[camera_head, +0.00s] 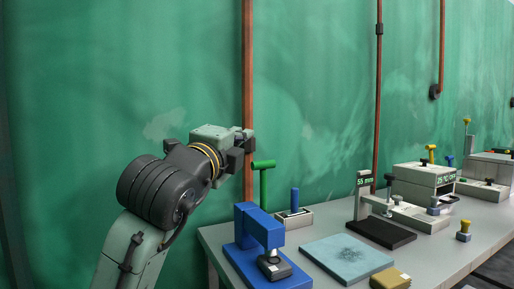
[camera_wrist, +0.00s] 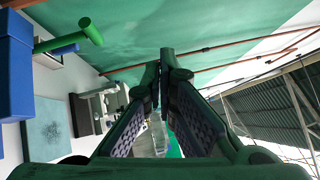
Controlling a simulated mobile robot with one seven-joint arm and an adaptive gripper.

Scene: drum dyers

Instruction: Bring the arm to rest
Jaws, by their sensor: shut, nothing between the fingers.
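In the head view the fingers are small and hard to make out. A green T-shaped handle (camera_head: 263,166) stands just right of and below my gripper; it also shows at the upper left of the wrist view (camera_wrist: 88,30).
The grey bench (camera_head: 325,229) holds a blue press (camera_head: 251,240), a light blue mat (camera_head: 345,256), a gauge stand reading 55 mm (camera_head: 363,200), a yellow block (camera_head: 390,279) and several boxed devices further right. A copper pipe (camera_head: 248,60) runs down the wall behind my gripper.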

